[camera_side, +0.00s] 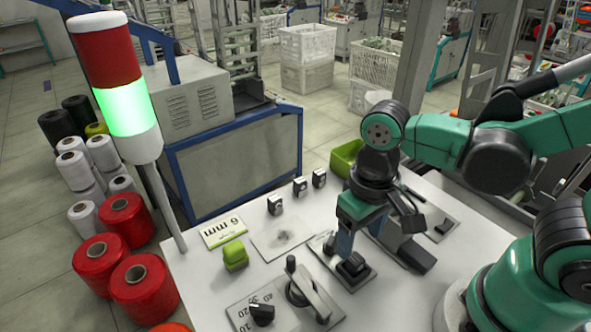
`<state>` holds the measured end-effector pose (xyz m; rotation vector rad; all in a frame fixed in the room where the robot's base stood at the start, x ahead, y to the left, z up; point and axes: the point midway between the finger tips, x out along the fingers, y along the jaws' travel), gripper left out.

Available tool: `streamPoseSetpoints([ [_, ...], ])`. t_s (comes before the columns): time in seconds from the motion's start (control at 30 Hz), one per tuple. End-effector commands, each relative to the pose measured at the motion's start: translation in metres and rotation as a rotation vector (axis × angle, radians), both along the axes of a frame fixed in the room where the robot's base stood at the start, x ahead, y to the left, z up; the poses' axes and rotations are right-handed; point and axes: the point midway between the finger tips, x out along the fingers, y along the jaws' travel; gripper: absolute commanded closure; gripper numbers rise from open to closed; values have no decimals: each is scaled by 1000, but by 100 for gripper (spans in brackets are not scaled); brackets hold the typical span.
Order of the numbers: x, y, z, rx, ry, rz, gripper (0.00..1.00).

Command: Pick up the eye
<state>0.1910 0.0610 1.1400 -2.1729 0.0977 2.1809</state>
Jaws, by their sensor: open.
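Three small dark upright pieces with pale faces stand in a row on the white table: a near one (275,204), a middle one (300,187) and a far one (319,178). They look like the eyes, but their openings are too small to make out. My gripper (376,236) hangs to the right of the row, low over the table, with its jaws apart and nothing seen between them. A dark block (351,266) on a flat plate lies just below and left of it. My gripper and wrist hide part of the table behind them.
A card reading 6 mm (223,231), a green block (235,255), a lever fixture (303,291) and a black knob (262,313) are on the table. A lit signal tower (128,112) rises at the left edge. A green bin (346,158) is at the back.

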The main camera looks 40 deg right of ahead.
Motion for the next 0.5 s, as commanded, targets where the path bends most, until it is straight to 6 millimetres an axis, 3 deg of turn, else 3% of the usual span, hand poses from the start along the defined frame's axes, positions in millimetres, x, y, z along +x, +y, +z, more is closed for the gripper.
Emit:
streamPoseSetpoints([
  [0.5,1,0,-43,2,-3,0,34],
])
